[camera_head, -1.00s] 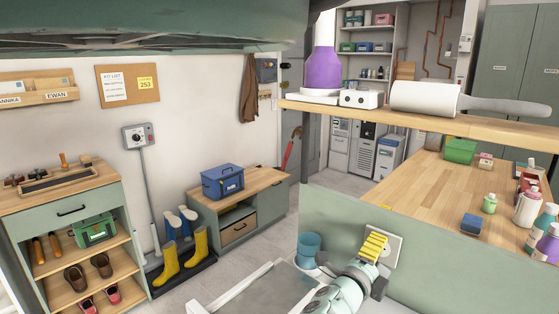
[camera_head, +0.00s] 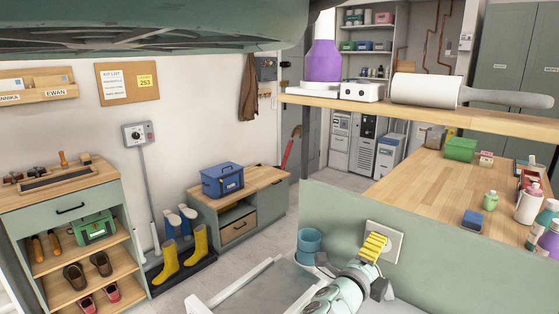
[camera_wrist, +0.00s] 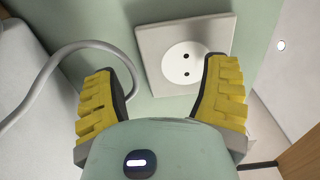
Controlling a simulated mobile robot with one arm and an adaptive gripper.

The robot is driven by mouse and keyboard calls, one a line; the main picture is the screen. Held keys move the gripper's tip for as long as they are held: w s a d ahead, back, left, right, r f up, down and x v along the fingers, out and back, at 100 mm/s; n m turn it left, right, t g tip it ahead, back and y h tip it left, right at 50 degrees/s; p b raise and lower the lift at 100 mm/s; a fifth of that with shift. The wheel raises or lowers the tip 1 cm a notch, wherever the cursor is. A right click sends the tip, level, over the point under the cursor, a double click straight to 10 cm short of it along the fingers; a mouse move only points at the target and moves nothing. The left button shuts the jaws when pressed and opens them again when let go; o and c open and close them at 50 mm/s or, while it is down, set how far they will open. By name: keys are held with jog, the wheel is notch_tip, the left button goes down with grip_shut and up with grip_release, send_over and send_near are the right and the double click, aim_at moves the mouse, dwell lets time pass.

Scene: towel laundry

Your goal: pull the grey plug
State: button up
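A square wall socket (camera_wrist: 184,58) with a round white face and two dark holes is in the wrist view, on a pale green panel; it also shows in the head view (camera_head: 396,240). A grey cable (camera_wrist: 82,46) loops in from the left and passes out of sight near the left finger. No grey plug can be made out; the cable's end is hidden behind my gripper. My gripper (camera_wrist: 163,85) has yellow ribbed fingers spread wide apart, one each side of the socket face. It is open, with nothing seen between the fingertips. In the head view my gripper (camera_head: 373,246) is in front of the socket.
The green panel (camera_head: 335,215) stands below a wooden worktop (camera_head: 420,185) with bottles and boxes. A shelf (camera_head: 430,115) above holds a white roller (camera_head: 424,89). A blue bucket (camera_head: 309,243) stands left of my gripper. Yellow boots (camera_head: 168,262) and cabinets line the left wall.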

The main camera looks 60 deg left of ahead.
grip_shut()
dwell(0.6)
jog(key=c, duration=1.3)
grip_release()
jog(key=o, duration=1.6)
